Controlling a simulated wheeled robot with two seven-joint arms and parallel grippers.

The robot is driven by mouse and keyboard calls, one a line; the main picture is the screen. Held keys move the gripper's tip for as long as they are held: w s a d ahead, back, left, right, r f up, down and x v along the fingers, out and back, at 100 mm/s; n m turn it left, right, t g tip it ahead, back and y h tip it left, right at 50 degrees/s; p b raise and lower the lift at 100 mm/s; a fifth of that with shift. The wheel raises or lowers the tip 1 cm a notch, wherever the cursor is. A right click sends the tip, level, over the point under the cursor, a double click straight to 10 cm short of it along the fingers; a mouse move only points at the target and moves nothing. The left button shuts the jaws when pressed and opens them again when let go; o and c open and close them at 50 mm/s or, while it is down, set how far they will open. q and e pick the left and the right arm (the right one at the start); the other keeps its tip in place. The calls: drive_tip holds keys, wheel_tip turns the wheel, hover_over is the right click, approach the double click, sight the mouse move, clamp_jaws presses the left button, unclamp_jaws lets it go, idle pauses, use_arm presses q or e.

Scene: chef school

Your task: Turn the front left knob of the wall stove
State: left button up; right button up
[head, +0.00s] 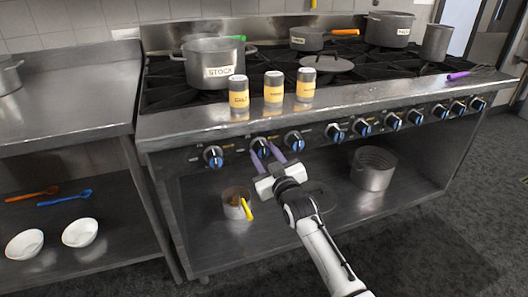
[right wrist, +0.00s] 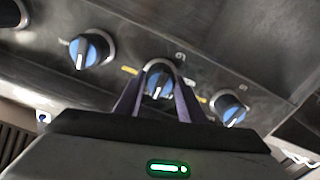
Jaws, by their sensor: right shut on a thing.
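The stove (head: 420,92) has a row of blue-and-black knobs along its front panel. The leftmost knob (head: 213,156) is free, with nothing touching it. My right gripper (head: 268,148) reaches up from below to the second knob from the left (head: 260,144). In the right wrist view its two purple fingers stand on either side of this knob (right wrist: 160,78), shut on it. The knob's pointer is close to upright in that view. Other knobs flank it there, one at the left (right wrist: 92,50) and one at the right (right wrist: 230,110). My left gripper is out of view.
Three yellow-labelled shakers (head: 273,88) stand on the stove's front ledge. A stock pot (head: 212,62) and other pans stand on the burners. The shelf below holds a small pot (head: 234,205) and a larger pot (head: 373,170). A steel counter (head: 70,92) adjoins at left.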

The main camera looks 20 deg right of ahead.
idle(0.3)
drive_tip(key=o, duration=0.9)
drive_tip(key=shift+o, duration=0.8)
drive_tip(key=s+p, duration=0.2)
drive_tip(key=s, duration=0.8)
drive_tip(key=shift+s+d, duration=0.15)
drive_tip(key=shift+s, duration=0.05)
